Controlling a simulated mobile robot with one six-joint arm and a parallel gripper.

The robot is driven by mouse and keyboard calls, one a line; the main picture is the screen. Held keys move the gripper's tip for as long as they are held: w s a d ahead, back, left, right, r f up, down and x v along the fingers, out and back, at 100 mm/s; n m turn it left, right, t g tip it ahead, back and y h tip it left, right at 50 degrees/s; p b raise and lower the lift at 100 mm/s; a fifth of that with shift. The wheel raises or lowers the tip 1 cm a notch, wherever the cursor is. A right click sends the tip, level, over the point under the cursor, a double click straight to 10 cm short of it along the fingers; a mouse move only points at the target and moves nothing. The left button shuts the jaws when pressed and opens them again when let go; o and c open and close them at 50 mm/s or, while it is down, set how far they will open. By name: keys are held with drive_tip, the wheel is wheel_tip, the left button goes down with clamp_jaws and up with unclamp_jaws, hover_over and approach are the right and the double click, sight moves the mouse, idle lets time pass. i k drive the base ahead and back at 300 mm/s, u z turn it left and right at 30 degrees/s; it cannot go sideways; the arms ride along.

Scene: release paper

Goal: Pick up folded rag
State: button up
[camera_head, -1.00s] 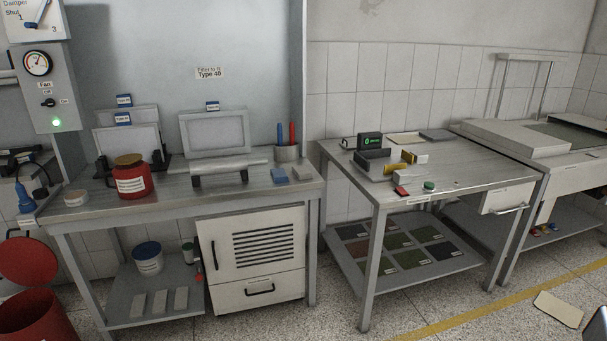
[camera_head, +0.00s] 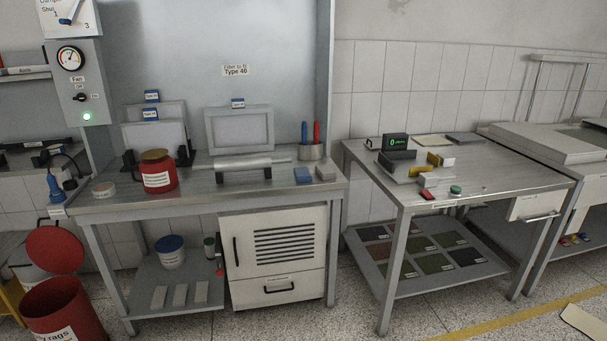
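My gripper is not in view. I cannot say for sure which thing is the folded rag. A small blue block-like piece (camera_head: 303,175) and a small grey one (camera_head: 325,173) lie side by side at the right front of the left metal table (camera_head: 215,196); either could be folded cloth, but they are too small to tell. Several pale flat strips (camera_head: 180,295) lie on that table's lower shelf. A red bin (camera_head: 62,305) with its round lid (camera_head: 55,249) raised stands at the lower left, its label partly readable as "rags"; its inside is hidden.
On the left table stand a red jar (camera_head: 158,177), a framed screen (camera_head: 240,130), a roller (camera_head: 238,163) and a pen cup (camera_head: 311,152). A second table (camera_head: 500,176) to the right holds a small display device (camera_head: 396,142) and blocks. Speckled floor shows in front of the tables.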

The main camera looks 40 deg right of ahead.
sight(302, 173)
drive_tip(key=u, duration=0.05)
drive_tip(key=i, duration=1)
drive_tip(key=z, duration=0.05)
